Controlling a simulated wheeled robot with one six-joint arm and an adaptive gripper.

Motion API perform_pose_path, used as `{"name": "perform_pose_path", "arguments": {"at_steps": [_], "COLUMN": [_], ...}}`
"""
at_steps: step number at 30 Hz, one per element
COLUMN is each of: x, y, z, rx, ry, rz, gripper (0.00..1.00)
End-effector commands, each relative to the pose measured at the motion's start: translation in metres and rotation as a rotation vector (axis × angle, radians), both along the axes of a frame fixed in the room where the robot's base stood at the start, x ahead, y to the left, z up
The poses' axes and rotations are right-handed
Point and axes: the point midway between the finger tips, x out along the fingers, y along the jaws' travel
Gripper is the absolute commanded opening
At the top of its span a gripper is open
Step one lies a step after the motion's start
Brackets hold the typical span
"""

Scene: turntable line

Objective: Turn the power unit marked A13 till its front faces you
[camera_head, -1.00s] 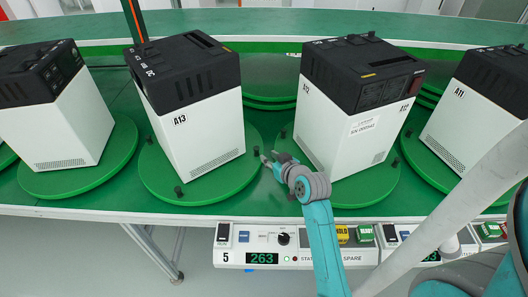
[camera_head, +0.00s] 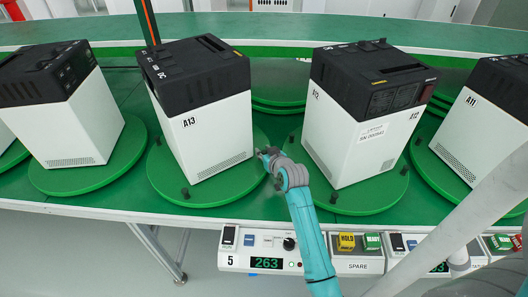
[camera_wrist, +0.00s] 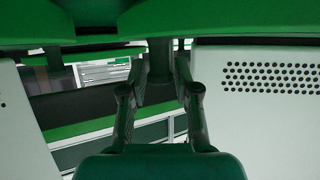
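The power unit A13 (camera_head: 210,125), white with a black top, stands on a round green turntable (camera_head: 163,185). A plain white side with the A13 label and a low vent grille faces me. My gripper (camera_head: 265,154) is at the turntable's right rim, between A13 and A12. In the wrist view my gripper (camera_wrist: 160,85) has its fingers apart, with a dark peg (camera_wrist: 160,60) between their tips. Contact cannot be told.
Unit A12 (camera_head: 350,140) stands close right of my gripper on its own turntable. Unit A11 (camera_head: 470,135) is further right, and another unit (camera_head: 75,135) stands left.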

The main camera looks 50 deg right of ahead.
Motion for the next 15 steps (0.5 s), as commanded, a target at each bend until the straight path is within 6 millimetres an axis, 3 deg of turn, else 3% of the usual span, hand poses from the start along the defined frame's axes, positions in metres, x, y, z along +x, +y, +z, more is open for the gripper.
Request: {"name": "perform_pose_path", "arguments": {"at_steps": [9, 13, 15], "x": [0.0023, 0.0023, 0.0023], "y": [-0.001, -0.001, -0.001], "z": [-0.0012, -0.0011, -0.0011], "rx": [0.0, 0.0, 0.0], "ry": [0.0, 0.0, 0.0], "rz": [0.0, 0.0, 0.0], "gripper": [0.31, 0.01, 0.0]}}
